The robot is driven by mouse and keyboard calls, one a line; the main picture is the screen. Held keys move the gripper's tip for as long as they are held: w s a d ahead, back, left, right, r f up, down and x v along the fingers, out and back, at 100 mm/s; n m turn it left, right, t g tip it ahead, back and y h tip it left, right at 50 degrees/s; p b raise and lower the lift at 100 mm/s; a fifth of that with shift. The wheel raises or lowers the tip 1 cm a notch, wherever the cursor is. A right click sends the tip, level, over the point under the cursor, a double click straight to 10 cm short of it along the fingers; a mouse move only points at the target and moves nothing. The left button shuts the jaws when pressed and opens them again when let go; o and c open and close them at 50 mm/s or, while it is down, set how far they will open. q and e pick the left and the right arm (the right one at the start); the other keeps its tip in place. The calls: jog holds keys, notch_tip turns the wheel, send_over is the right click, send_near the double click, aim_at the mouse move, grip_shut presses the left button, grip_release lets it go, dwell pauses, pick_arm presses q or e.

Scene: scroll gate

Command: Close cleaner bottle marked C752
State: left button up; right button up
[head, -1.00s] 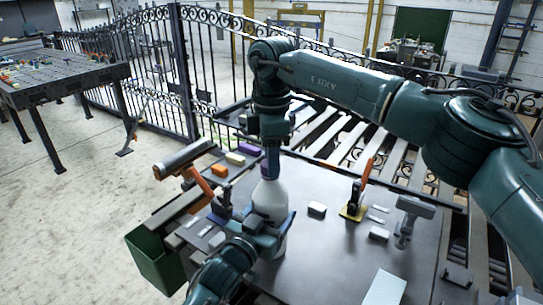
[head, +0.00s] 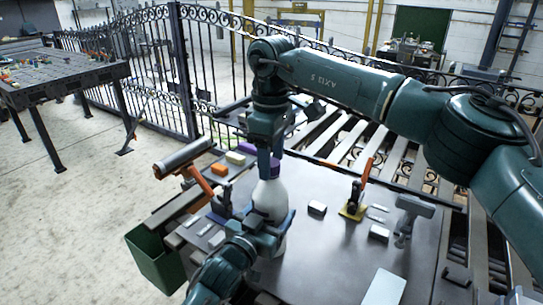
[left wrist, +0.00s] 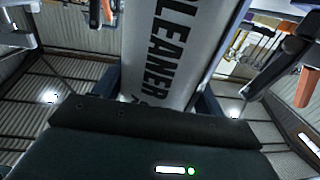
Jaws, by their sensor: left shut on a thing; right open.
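A white cleaner bottle (head: 270,198) stands upright on the dark bench. My left gripper (head: 262,228) is shut around its body. The left wrist view shows the bottle's label close up with the word CLEANER (left wrist: 168,55); no C752 marking is legible. A purple cap (head: 274,166) shows at the bottle's top. My right gripper (head: 267,160) points down over the bottle top, its dark finger in front of and beside the cap. It is open. The fingers partly hide the cap, so I cannot tell how it sits on the neck.
The dark bench (head: 325,250) holds an orange-handled clamp on a yellow base (head: 354,207), a grey tool (head: 408,218), small white blocks (head: 317,208) and a pale sheet (head: 385,288). An orange-handled tool (head: 184,160) and coloured blocks (head: 219,169) lie left. A green bin (head: 153,258) hangs at the left edge.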

jog(key=shift+r, duration=2.25)
jog(key=shift+c, duration=0.3)
